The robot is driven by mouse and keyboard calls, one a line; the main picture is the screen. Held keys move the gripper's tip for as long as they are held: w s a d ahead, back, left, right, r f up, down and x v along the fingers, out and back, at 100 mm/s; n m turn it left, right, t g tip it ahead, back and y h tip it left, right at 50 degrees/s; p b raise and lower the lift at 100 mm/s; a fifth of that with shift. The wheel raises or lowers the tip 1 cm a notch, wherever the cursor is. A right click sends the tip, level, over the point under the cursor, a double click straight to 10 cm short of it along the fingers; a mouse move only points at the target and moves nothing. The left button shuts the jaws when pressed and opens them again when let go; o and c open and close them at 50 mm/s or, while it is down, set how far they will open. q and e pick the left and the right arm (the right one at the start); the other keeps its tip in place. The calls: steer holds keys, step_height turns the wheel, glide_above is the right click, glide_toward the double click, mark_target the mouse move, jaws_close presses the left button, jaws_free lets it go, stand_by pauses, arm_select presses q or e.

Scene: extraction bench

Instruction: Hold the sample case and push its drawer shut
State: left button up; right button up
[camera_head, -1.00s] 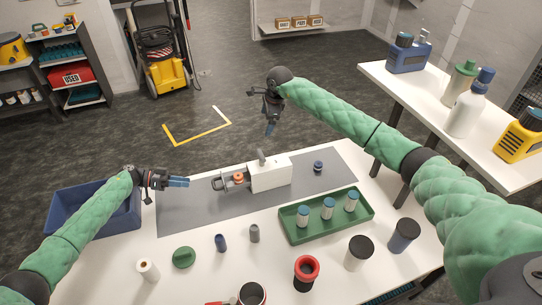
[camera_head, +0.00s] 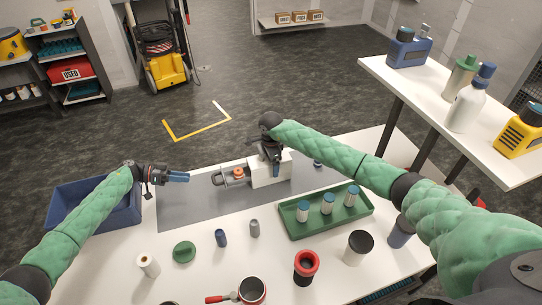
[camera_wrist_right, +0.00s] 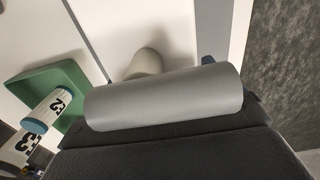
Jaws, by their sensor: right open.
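The white sample case (camera_head: 284,172) stands on the grey mat, with its drawer (camera_head: 218,179) pulled out to the left. An orange, round item (camera_head: 239,173) sits in the drawer. My right gripper (camera_head: 273,166) is open, pointing down over the top of the case and hiding its upright grip. In the right wrist view, a pale rounded post (camera_wrist_right: 145,62), seemingly that grip, stands beside a blue fingertip; I cannot tell if they touch. My left gripper (camera_head: 178,177) is left of the drawer, apart from it, pointing right; its fingers look like one block.
A green tray (camera_head: 300,236) with three vials is in front of the case to the right. A blue bin (camera_head: 68,208) is at the far left. Several containers stand along the front. The mat (camera_head: 185,206) is bare between my left gripper and the drawer.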

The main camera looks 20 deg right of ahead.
steer(key=shift+f, duration=1.05)
steer(key=c, duration=1.3)
